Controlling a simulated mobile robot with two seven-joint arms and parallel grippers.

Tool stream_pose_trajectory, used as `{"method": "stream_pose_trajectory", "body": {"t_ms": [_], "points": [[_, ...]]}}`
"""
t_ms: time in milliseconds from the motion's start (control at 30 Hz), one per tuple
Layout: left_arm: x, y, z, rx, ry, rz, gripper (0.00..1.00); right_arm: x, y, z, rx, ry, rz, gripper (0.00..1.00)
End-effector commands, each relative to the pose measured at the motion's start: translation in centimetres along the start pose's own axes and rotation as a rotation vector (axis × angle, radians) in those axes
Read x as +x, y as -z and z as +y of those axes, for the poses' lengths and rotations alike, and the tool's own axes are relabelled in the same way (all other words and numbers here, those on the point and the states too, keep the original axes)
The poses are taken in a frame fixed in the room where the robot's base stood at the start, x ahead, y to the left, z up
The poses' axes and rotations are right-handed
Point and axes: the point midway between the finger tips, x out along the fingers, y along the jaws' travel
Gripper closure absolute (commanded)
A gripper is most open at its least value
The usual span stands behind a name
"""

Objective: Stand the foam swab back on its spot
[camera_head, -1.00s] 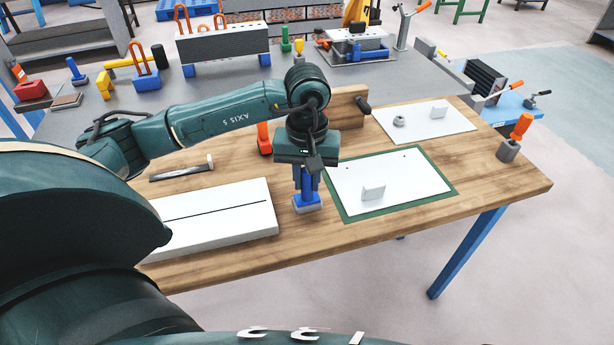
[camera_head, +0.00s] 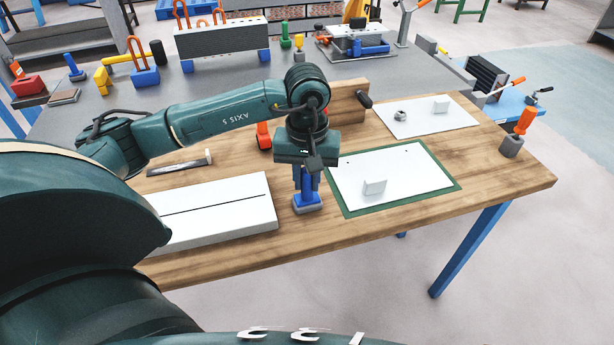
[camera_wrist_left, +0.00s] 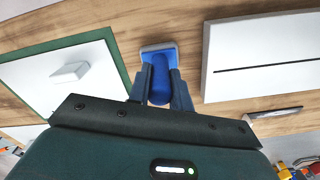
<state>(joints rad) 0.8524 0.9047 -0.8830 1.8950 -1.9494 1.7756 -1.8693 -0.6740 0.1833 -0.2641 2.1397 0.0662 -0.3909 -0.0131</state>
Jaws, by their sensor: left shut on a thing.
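The foam swab is the blue piece with a round blue handle and a flat, paler base (camera_head: 307,205). It stands upright on or just above the wooden table, between the white slotted board and the green-edged mat; I cannot tell whether its base touches the wood. My left gripper (camera_head: 306,186) points down and is shut on the swab's handle. In the left wrist view the swab (camera_wrist_left: 160,68) sits between the two fingers, with its base beyond the fingertips. No marked spot for it can be made out. My right gripper is not in view.
The white slotted board (camera_head: 250,226) lies left of the swab. The green-edged mat (camera_head: 350,212) with a white sheet and small white block (camera_head: 375,187) lies right. The front strip of wood is clear.

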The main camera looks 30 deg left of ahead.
Motion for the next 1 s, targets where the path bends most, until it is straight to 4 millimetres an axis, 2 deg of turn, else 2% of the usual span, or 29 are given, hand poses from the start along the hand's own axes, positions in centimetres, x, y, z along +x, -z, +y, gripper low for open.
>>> {"method": "stream_pose_trajectory", "body": {"t_ms": [67, 100, 400, 667, 1000], "points": [[0.0, 0.0, 0.0, 0.0, 0.0, 0.001, 1.0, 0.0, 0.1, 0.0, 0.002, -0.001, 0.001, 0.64], [0.0, 0.0, 0.0, 0.0, 0.0, 0.0, 0.78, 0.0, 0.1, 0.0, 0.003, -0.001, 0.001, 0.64], [0.0, 0.0, 0.0, 0.0, 0.0, 0.0, 0.54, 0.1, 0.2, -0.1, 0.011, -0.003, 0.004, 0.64], [-0.1, 0.0, 0.0, 0.0, 0.0, -0.001, 0.54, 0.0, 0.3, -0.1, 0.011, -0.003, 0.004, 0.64], [-2.5, 0.0, 0.0, 0.001, -0.001, 0.0, 0.54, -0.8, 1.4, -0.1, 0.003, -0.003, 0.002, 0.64]]}}
